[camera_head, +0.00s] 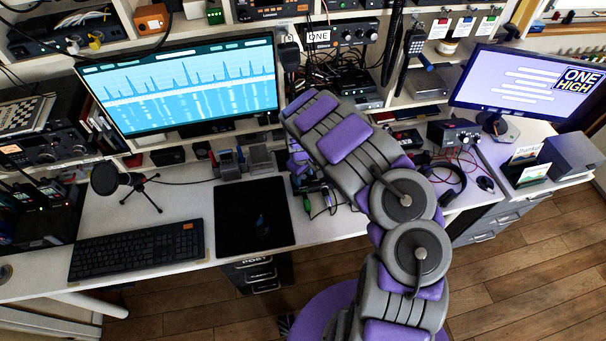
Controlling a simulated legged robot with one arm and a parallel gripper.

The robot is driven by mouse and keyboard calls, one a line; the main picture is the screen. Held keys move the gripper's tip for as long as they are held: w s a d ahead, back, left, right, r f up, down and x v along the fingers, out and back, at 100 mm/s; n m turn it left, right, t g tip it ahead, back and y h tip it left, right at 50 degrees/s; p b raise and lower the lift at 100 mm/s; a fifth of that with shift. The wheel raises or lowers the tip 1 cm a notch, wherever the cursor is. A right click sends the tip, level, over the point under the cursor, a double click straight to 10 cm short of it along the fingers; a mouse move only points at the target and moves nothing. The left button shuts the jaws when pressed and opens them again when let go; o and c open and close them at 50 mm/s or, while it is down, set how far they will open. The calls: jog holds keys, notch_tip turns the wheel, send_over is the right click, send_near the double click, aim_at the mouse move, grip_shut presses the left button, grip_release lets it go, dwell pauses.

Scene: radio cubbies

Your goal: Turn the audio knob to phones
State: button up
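A small dark box with knobs on its front and red cables (455,136) stands on the right part of the desk. It may carry the audio knob, but its labels are too small to read. Another dark unit with several knobs (350,33) sits on the shelf above, beside a "ONE" tag. My grey and purple arm rises from the bottom and reaches up and left over the desk. Small purple parts that look like my gripper (299,163) show left of the forearm, low over the desk. The forearm partly hides them, and I cannot see the fingers clearly.
Headphones (444,182) lie before the small box. A large monitor (183,84) and a keyboard (138,249) are at left, with a microphone (122,181) between them. A black mat (253,217) lies left of my arm. A second monitor (524,83) stands at right. Wooden floor is open at lower right.

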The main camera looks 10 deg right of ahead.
grip_shut()
